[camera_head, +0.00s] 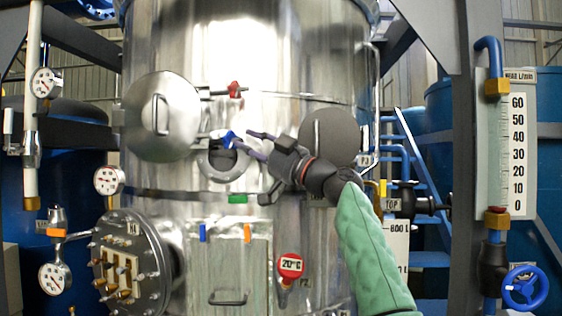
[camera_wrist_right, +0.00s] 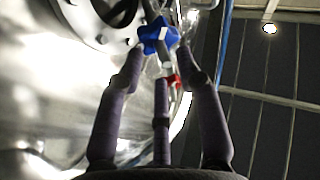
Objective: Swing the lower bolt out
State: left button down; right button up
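The lower bolt has a blue knob (camera_head: 229,139) and sits at the upper edge of the round port (camera_head: 217,162) on the steel tank. The blue knob also shows in the right wrist view (camera_wrist_right: 158,36). My right gripper (camera_head: 243,139) reaches in from the right with its fingers spread around the knob. In the right wrist view its fingertips (camera_wrist_right: 160,56) lie on either side of the knob, with a third finger below; firm contact cannot be told. The upper bolt has a red knob (camera_head: 234,90). My left gripper is not in view.
A round hatch cover (camera_head: 162,117) with a handle stands left of the bolts. A dark round disc (camera_head: 330,137) is behind my right wrist. A vertical pipe handle (camera_head: 374,100) stands right.

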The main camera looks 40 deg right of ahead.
jog(key=v, duration=1.1)
jog(key=shift+f, duration=0.15)
